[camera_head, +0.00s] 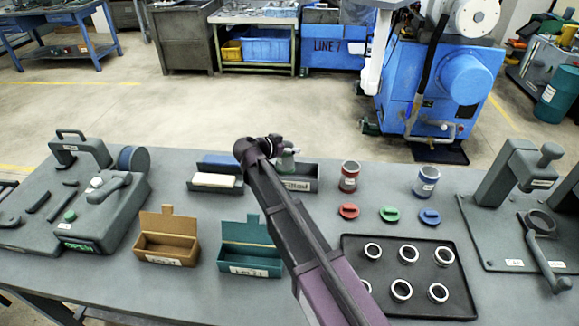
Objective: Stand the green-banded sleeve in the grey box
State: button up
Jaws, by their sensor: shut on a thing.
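My gripper (286,150) is at the far end of my dark arm, near the back of the table, shut on the green-banded sleeve (287,162). Only a small grey-green part of the sleeve shows beneath the fingers. It appears roughly upright. The sleeve is at the grey box (299,185), a low open box with a white label on its front. My arm hides the left part of that box. I cannot tell whether the sleeve touches the floor of the box or hangs above it.
Right of the box stand a red-banded sleeve (349,176) and a blue-banded sleeve (426,181). Red (348,211), green (389,214) and blue (429,216) discs lie in front. A black tray (457,294) holds several rings. Brown (167,246) and teal (248,257) boxes stand open.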

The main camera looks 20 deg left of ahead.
aim_at(289, 159)
jog(key=shift+f+b, duration=0.7)
jog(key=shift+f, duration=0.35)
jog(key=shift+f+b, duration=1.85)
jog(key=shift+b, duration=0.05)
jog(key=shift+f, duration=0.15)
jog(key=o, duration=1)
jog(key=shift+o, duration=0.2)
jog(key=shift+r, duration=0.25)
